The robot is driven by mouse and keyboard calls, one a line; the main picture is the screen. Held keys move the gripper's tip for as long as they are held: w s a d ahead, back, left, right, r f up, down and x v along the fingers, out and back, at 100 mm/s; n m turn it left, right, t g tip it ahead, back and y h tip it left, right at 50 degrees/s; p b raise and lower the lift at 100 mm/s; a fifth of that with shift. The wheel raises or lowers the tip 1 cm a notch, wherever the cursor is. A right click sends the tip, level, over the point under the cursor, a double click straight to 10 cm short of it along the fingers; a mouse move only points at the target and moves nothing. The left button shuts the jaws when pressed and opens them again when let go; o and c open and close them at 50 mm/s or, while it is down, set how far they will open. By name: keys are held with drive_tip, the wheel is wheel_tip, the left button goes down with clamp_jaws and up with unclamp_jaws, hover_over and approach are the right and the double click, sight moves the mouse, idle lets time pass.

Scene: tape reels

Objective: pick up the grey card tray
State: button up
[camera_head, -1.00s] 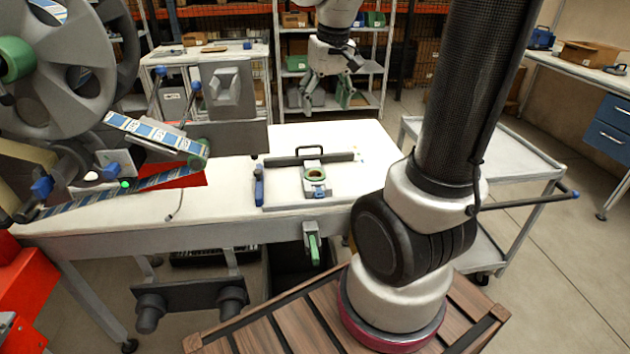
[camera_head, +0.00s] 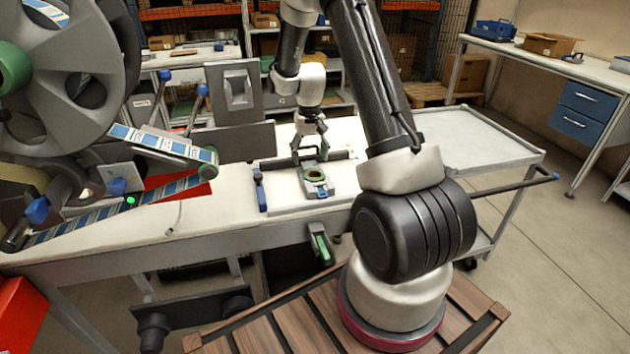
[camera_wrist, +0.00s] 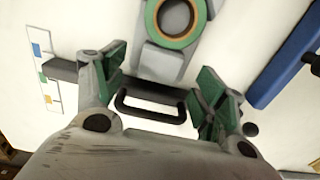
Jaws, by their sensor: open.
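I cannot tell for sure which thing is the grey card tray. My gripper (camera_head: 310,156) is open and empty above the work table, over a pale board. In the wrist view its fingers (camera_wrist: 158,82) stand apart, one on each side of a black handle (camera_wrist: 150,110). The handle is on a dark grey bar (camera_wrist: 62,70), which the left finger partly hides. A grey holder with a green-rimmed ring (camera_wrist: 190,38) lies just beyond the fingers; it also shows in the head view (camera_head: 316,184). Contact with the handle cannot be made out.
A blue bar (camera_wrist: 285,68) lies to the right in the wrist view. A large grey reel (camera_head: 70,85) with blue-patterned tape and an upright grey panel (camera_head: 233,92) stand at the left. A grey cart (camera_head: 480,140) at the right has a clear top.

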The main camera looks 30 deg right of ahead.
sight(310, 164)
wheel_tip(310, 164, down, 4)
drive_tip(key=shift+r, duration=0.15)
drive_tip(key=c, duration=1.2)
drive_tip(key=shift+r, duration=0.1)
